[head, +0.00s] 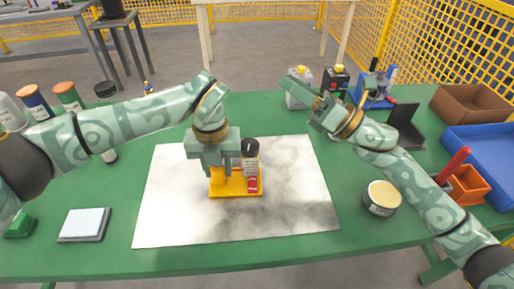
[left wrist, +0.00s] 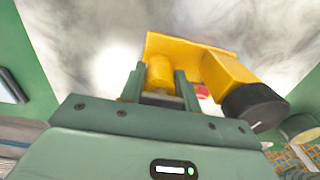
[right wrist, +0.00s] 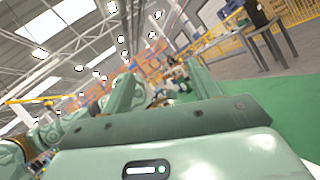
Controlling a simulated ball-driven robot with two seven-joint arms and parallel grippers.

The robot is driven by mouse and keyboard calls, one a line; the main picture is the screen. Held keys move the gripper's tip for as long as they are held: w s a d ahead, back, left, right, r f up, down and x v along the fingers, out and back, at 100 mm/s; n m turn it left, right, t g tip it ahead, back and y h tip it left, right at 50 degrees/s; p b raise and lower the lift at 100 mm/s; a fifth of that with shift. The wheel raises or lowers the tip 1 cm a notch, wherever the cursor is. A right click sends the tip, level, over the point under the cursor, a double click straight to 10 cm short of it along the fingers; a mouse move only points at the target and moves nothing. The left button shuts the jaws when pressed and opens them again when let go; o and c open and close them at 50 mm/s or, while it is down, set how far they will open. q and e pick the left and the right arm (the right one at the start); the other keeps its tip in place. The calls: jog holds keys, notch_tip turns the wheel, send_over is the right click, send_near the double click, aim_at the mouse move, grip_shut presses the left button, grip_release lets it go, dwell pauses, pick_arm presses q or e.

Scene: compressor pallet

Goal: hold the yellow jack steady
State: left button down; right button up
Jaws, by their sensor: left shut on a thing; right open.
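The yellow jack (head: 236,189) stands on the pale metallic sheet (head: 290,200) in the middle of the green table. It has a flat yellow base, a block with red and white markings and a black knob (head: 250,147) on top. My left gripper (head: 214,172) is over its left part. In the left wrist view its fingers (left wrist: 158,85) are shut on the jack's yellow cylinder (left wrist: 160,70), with the block and the black knob to the right. My right gripper (head: 312,90) is open and raised above the table's far side, apart from the jack.
A round tin (head: 382,198) stands right of the sheet. An orange bin (head: 468,185), a blue tray (head: 485,150) and a brown box (head: 470,104) sit at the right. A light pad (head: 85,224) lies at the left, with several bottles (head: 68,96) behind. The sheet's front is clear.

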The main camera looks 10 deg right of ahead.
aim_at(257, 153)
jog(key=s+f+n+g+h, duration=0.1)
jog(key=s+f+n, duration=0.1)
jog(key=f, duration=0.2)
jog(key=s+d+f+n+g, duration=0.1)
jog(key=s+f+n+g, duration=0.1)
jog(key=f, duration=0.3)
jog(key=s+d+f+n+g+h, duration=0.1)
jog(key=s+f+n, duration=0.2)
jog(key=s+f, duration=0.1)
jog(key=shift+s+d+f+h, duration=0.15)
jog(key=shift+d+f+h, duration=0.05)
jog(key=shift+f+h, duration=0.1)
jog(key=x, duration=1.1)
jog(key=shift+a+f, duration=0.1)
jog(key=shift+a, duration=0.1)
jog(key=c, duration=1)
